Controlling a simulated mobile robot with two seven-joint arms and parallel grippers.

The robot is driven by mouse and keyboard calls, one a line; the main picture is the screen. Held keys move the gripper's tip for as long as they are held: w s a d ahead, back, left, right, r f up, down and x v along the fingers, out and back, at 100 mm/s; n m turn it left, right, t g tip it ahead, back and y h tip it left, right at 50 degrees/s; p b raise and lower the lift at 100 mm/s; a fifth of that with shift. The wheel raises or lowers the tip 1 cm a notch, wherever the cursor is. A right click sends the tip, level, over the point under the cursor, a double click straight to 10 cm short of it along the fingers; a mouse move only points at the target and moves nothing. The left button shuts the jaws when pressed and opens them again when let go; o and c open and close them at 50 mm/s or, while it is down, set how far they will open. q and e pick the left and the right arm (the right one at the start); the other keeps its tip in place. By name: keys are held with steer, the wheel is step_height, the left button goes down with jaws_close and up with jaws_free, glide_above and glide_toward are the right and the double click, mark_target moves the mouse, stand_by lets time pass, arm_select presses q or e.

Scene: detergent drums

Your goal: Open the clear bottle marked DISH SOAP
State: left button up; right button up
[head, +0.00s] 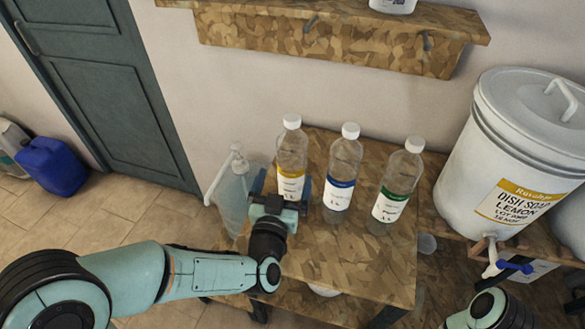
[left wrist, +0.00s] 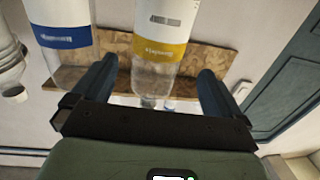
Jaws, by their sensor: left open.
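Three clear bottles with white caps stand upright in a row on a wooden table: one with a yellow label (head: 290,165), one with a blue label (head: 342,172), one with a green label (head: 398,185). Their label text is too small to read. My left gripper (head: 279,192) is open at the yellow-label bottle, with a finger on either side of its lower part. The left wrist view shows this bottle (left wrist: 160,45) upside down between the open fingers; contact cannot be told. The blue-label bottle (left wrist: 60,30) is beside it. My right gripper is out of view.
A white drum (head: 520,150) marked DISH SOAP LEMON, with a blue-handled tap, stands right of the table (head: 345,265). A pump bottle (head: 232,190) is left of my gripper. A wall shelf (head: 330,30) is above. The table's front is mostly clear.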

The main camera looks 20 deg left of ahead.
mark_target(292, 160)
arm_select(q)
steer(key=w, duration=0.7)
steer(key=shift+w+f+p, duration=0.15)
steer(key=shift+w+p, duration=0.15)
steer(key=shift+w, duration=0.1)
steer(key=c, duration=1.2)
step_height(292, 160, up, 20)
steer(key=p, duration=0.5)
